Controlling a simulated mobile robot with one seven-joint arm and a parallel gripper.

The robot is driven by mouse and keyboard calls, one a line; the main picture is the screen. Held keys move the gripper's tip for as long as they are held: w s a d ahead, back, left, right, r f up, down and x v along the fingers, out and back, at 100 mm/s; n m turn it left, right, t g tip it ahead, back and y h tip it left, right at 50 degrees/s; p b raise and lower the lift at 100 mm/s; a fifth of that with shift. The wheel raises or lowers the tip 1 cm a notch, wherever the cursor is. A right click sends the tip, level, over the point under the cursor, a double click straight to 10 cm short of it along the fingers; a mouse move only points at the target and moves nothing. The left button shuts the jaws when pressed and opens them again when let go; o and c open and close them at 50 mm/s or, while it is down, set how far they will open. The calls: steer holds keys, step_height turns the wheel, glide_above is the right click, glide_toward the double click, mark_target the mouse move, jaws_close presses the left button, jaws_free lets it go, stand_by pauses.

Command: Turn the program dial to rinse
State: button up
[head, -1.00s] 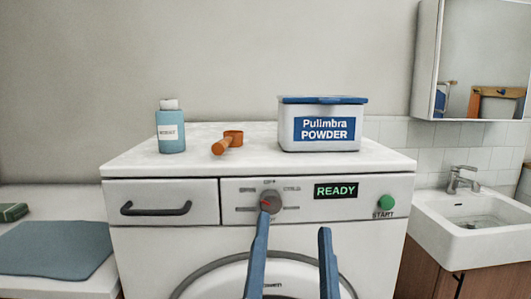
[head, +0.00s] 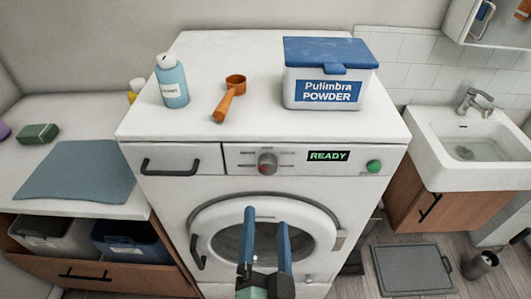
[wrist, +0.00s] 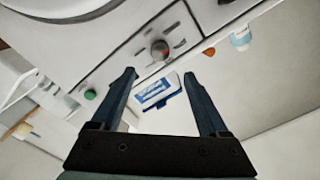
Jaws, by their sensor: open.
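The program dial (head: 267,164) is a round grey knob with a red mark, in the middle of the white washing machine's (head: 170,215) front panel. It also shows in the wrist view (wrist: 160,50), just beyond the fingertips. The small labels around it, including rinse, are too small to read. A display (head: 328,156) to its right says READY. My gripper (head: 266,218) has two blue fingers, spread apart with nothing between them. In the head view it appears below the dial, in front of the round door, and apart from the dial.
A green START button (head: 374,166) is at the panel's right and a drawer handle (head: 172,166) at its left. A blue bottle (head: 172,82), an orange scoop (head: 229,98) and a powder box (head: 328,75) stand on top. A sink (head: 470,145) is at right.

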mark_target(268, 171)
steer(key=w+p, duration=0.3)
steer(key=w, duration=0.9)
steer(key=shift+w, duration=0.35)
jaws_close()
steer(key=shift+n, duration=0.3)
steer(key=n+p, duration=0.1)
steer(key=n, duration=0.4)
steer(key=shift+n, duration=0.3)
steer(key=n+p, duration=0.1)
steer(key=n, duration=0.4)
steer(key=shift+d+p, duration=0.1)
steer(key=shift+p, duration=0.2)
steer(key=shift+n, duration=0.4)
